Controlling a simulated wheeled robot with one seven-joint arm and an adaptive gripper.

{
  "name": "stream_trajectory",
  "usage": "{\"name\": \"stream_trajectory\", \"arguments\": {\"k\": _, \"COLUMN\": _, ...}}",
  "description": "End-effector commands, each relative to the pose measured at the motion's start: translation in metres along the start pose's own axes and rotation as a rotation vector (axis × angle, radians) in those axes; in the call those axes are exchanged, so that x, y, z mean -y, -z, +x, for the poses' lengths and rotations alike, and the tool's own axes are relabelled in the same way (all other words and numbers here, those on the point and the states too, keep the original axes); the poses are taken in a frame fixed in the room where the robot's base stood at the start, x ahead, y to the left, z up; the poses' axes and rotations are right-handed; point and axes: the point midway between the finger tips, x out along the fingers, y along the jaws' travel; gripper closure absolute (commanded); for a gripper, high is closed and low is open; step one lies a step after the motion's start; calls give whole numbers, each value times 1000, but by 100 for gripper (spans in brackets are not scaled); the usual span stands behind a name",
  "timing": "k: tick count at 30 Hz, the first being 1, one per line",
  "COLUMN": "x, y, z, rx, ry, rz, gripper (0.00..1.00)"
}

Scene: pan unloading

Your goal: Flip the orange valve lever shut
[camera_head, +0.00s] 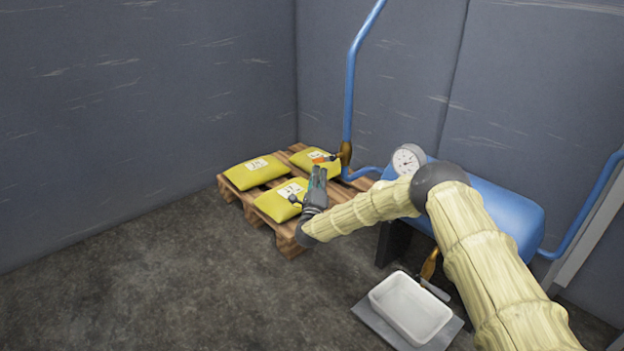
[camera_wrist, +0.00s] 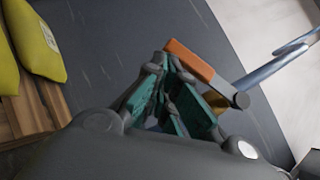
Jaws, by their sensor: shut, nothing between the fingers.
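The orange valve lever (camera_head: 323,156) sticks out to the left from the brass valve (camera_head: 346,153) on the blue pipe, in the head view. In the wrist view the lever (camera_wrist: 190,58) runs from just past my fingertips down right to a grey pivot, with the brass valve (camera_wrist: 215,103) partly hidden behind my fingers. My gripper (camera_head: 319,169) is just below the lever in the head view. Its teal fingers (camera_wrist: 170,62) are shut and hold nothing. The fingertips are very close to the lever's outer end; I cannot tell if they touch it.
A wooden pallet (camera_head: 291,243) with yellow sacks (camera_head: 258,172) stands beside and below my gripper. A blue tank (camera_head: 502,211) with a gauge (camera_head: 408,160) is to the right. A white tray (camera_head: 411,307) sits on the floor below it. The floor at left is clear.

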Motion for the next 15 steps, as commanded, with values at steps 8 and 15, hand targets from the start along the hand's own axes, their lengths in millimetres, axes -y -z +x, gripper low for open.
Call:
{"name": "stream_trajectory", "arguments": {"k": 8, "x": 13, "y": 1, "z": 21, "rx": -14, "ry": 12, "rz": -9, "gripper": 100}}
{"name": "stream_trajectory", "arguments": {"k": 15, "x": 16, "y": -9, "z": 30, "rx": -13, "ry": 10, "rz": -9, "gripper": 100}}
